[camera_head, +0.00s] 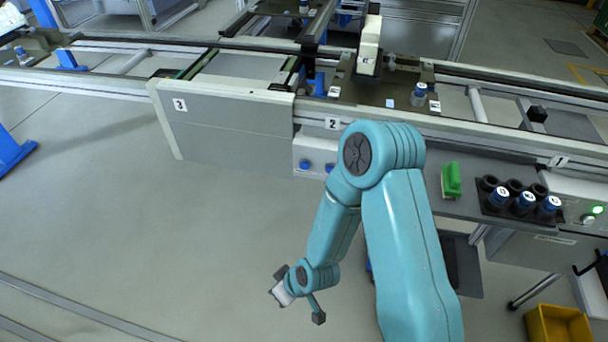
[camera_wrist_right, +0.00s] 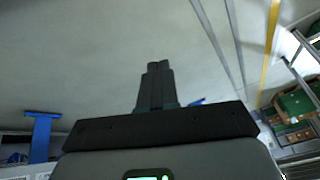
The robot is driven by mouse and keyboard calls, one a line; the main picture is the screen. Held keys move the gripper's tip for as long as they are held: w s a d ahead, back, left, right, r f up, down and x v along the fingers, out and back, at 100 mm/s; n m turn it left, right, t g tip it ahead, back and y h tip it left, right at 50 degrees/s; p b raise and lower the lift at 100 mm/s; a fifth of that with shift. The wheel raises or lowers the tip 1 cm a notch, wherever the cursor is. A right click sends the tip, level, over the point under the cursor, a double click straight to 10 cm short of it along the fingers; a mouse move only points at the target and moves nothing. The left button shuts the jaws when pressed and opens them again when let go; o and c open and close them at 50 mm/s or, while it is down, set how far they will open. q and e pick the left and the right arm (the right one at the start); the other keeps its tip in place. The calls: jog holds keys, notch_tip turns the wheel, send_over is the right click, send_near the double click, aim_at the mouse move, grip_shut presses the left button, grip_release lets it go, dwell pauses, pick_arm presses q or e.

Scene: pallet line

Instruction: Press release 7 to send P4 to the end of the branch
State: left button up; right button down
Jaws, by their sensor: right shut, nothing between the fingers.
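My right gripper (camera_head: 283,292) hangs low over the bare floor in front of the line, apart from the conveyor; in the right wrist view its fingers (camera_wrist_right: 157,68) are together and empty. Two blue buttons show on a white box under sign 2, one being the left blue button (camera_head: 305,164); the other is partly behind my arm. I cannot read any release 7 label. A pallet with a blue-capped bottle (camera_head: 419,95) sits on the line right of sign 2. I cannot tell which pallet is P4. My left gripper is out of view.
The conveyor front panel (camera_head: 230,125) runs across the back, with sign 3 at its left. A yellow bin (camera_head: 558,325) stands lower right.

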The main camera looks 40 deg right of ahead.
aim_at(304, 165)
pick_arm(q)
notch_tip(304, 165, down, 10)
jog(key=b, duration=0.8)
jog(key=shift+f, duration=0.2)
pick_arm(e)
jog(key=w+d+r+n+t+h, duration=0.5)
jog(key=w+d+r+n+t, duration=0.3)
jog(key=w+d, duration=0.6)
notch_tip(304, 165, up, 2)
jog(key=shift+w+d+r+n, duration=0.1)
jog(key=shift+w+d+n, duration=0.3)
jog(key=shift+n, duration=0.6)
jog(key=shift+d, duration=0.15)
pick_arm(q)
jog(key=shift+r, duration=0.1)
pick_arm(e)
jog(key=w+d, duration=0.5)
jog(key=d, duration=0.1)
jog(key=shift+w+d, duration=0.25)
jog(key=shift+w+d, duration=0.1)
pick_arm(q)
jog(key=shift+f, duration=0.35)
pick_arm(e)
jog(key=shift+w+d, duration=0.2)
